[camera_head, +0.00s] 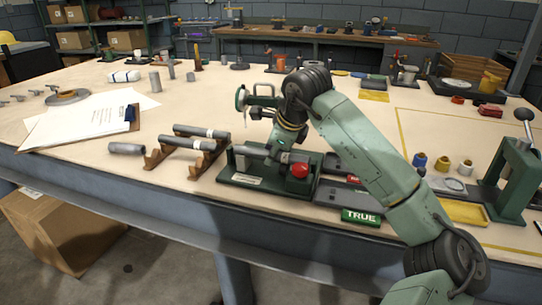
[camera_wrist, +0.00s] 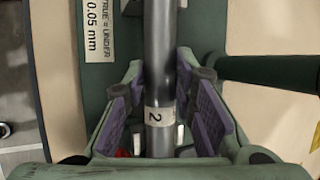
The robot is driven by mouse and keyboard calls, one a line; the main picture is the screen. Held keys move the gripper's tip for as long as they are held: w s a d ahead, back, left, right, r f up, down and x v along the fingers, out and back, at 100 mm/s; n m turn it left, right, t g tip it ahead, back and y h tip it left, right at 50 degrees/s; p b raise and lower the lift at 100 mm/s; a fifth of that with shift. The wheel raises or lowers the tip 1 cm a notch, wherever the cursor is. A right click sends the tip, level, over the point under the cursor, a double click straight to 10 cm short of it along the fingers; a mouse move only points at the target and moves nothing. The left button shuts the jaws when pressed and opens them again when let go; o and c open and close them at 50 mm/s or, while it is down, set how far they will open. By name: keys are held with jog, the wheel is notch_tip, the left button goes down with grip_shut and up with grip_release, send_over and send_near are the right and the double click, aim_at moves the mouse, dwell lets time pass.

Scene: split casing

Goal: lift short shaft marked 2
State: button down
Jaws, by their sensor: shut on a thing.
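The short shaft marked 2 (camera_wrist: 160,65) is a dark grey rod with a white band reading "2". In the wrist view it runs between the purple finger pads of my gripper (camera_wrist: 162,105), which is shut on it. In the head view the shaft (camera_head: 254,152) lies level at the green fixture (camera_head: 238,179), with my gripper (camera_head: 282,153) over its labelled part. I cannot tell whether it still touches the fixture's supports. The fixture has a red knob (camera_head: 300,170) and a label about 0.05 mm.
Left of the fixture, a wooden rack (camera_head: 196,164) holds two shafts (camera_head: 200,131). A loose grey cylinder (camera_head: 127,149) lies farther left. A green TRUE sign (camera_head: 361,217) stands at the front edge. A green press (camera_head: 512,185) and several small bushings (camera_head: 442,164) are at right.

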dwell(0.4)
jog(key=shift+r, duration=0.1)
jog(key=shift+r+b, duration=0.3)
jog(key=shift+r, duration=0.95)
jog(key=s+a+r+b, duration=0.1)
jog(key=s+a+b, duration=0.1)
jog(key=s, duration=0.5)
jog(key=s+a+r+b, duration=0.1)
jog(key=s+a+b, duration=0.1)
jog(key=s, duration=0.6)
jog(key=shift+s+a+r, duration=0.15)
jog(key=shift+s+r, duration=0.05)
jog(key=shift+r, duration=0.05)
jog(key=shift+w, duration=0.1)
